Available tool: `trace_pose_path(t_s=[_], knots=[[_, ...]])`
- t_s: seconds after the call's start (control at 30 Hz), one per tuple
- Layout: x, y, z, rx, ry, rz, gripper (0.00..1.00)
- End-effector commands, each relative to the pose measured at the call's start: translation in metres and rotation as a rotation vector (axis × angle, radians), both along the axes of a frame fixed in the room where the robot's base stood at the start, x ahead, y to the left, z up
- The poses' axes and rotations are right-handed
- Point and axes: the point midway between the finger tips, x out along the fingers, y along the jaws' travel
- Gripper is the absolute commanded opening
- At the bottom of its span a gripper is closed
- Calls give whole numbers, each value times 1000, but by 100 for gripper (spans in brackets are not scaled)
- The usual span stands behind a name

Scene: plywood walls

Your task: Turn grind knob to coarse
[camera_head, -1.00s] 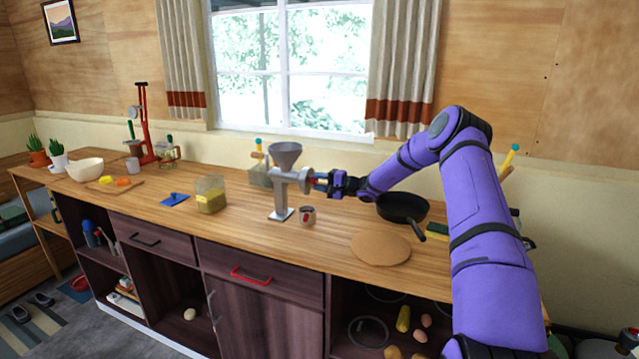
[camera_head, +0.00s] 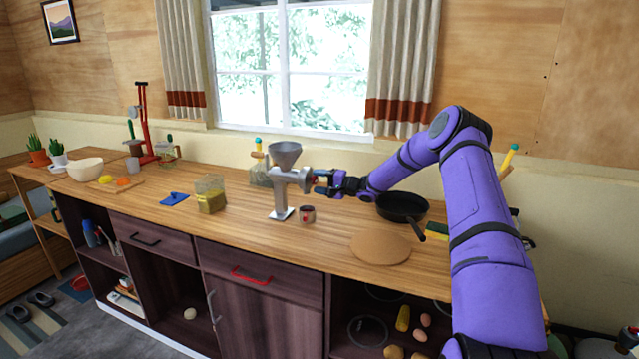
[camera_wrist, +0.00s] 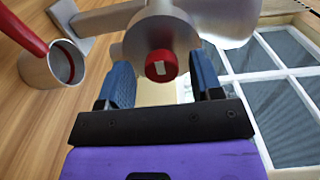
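The metal grinder (camera_head: 280,196) stands upright on the wooden counter, with a funnel hopper on top. Its round end faces my gripper. In the wrist view, the red grind knob (camera_wrist: 160,66) with a white mark sits at the centre of the grinder's round metal end (camera_wrist: 178,37). My gripper (camera_wrist: 160,65) is open, its two blue fingers on either side of the knob with a gap on both sides. In the head view my gripper (camera_head: 322,181) is just right of the grinder. Coarse and fine markings cannot be made out.
A small metal cup (camera_head: 307,215) with a red handle stands close to the grinder; it also shows in the wrist view (camera_wrist: 50,70). A black pan (camera_head: 402,207) and a round board (camera_head: 380,247) lie to the right. A jar (camera_head: 210,195) stands to the left.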

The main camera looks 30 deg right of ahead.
Motion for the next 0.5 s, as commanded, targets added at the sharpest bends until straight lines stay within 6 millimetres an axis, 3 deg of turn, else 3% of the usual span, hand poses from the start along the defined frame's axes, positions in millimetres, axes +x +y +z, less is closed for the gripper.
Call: trace_pose_path(t_s=[0.27, 0.5], knots=[[-8, -8, 1, 0, 0, -2, 60], [-42, -34, 0, -1, 1, -2, 60]])
